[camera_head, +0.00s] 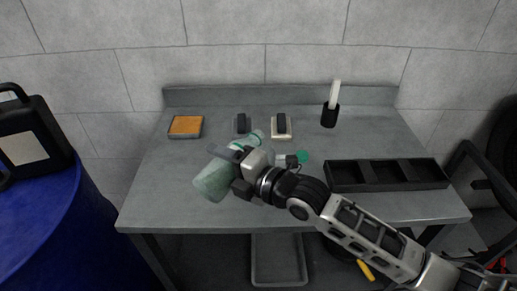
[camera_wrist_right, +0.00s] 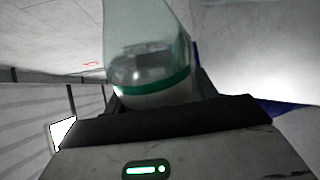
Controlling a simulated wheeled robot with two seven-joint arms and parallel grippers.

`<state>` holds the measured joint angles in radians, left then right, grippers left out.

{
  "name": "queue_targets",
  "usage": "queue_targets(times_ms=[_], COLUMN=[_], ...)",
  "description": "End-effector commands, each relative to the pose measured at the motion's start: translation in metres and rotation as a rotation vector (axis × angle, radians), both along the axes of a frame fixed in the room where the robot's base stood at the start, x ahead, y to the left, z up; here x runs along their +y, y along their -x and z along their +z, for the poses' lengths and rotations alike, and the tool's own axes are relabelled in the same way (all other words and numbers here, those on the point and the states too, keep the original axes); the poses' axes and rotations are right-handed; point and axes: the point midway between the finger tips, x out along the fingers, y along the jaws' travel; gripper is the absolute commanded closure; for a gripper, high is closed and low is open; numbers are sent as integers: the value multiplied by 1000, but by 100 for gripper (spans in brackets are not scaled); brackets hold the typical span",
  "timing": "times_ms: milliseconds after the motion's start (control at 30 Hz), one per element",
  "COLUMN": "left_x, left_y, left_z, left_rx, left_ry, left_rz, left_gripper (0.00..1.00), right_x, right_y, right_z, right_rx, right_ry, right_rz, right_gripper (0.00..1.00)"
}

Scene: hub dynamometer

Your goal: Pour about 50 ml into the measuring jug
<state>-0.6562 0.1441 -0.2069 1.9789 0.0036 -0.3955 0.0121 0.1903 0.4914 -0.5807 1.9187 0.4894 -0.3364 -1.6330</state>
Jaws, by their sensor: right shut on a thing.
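My right gripper (camera_head: 232,170) is shut on a translucent green bottle (camera_head: 210,184), above the front left of the grey workbench (camera_head: 165,205). The bottle is tilted, its wide part towards the lower left and a narrower part showing beyond the gripper at the upper right. In the right wrist view the bottle (camera_wrist_right: 150,45) stands out between the jaws, with a dark green band and a pale part below it. I cannot make out a measuring jug for certain. A small green round thing (camera_head: 303,157) shows right of my wrist, partly hidden. My left gripper is not in view.
An orange-topped square tray (camera_head: 185,126), two dark-handled blocks (camera_head: 242,124) (camera_head: 281,126) and a black cup (camera_head: 329,115) with a white stick stand at the back. A black compartment tray (camera_head: 388,175) lies at right. A blue drum (camera_head: 60,225) bears a black canister (camera_head: 32,140).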

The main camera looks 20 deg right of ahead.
Motion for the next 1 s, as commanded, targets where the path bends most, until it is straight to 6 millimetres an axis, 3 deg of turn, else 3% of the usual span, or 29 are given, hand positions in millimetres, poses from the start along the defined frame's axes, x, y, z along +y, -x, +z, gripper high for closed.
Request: queue_targets(times_ms=[1000], left_x=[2], left_y=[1], left_z=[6], left_rx=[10], left_ry=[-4], left_rz=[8], left_gripper=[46], right_x=[-2], right_y=[-1], right_z=[11], right_rx=[102], right_ry=[-128], right_rz=[0], right_gripper=[69])
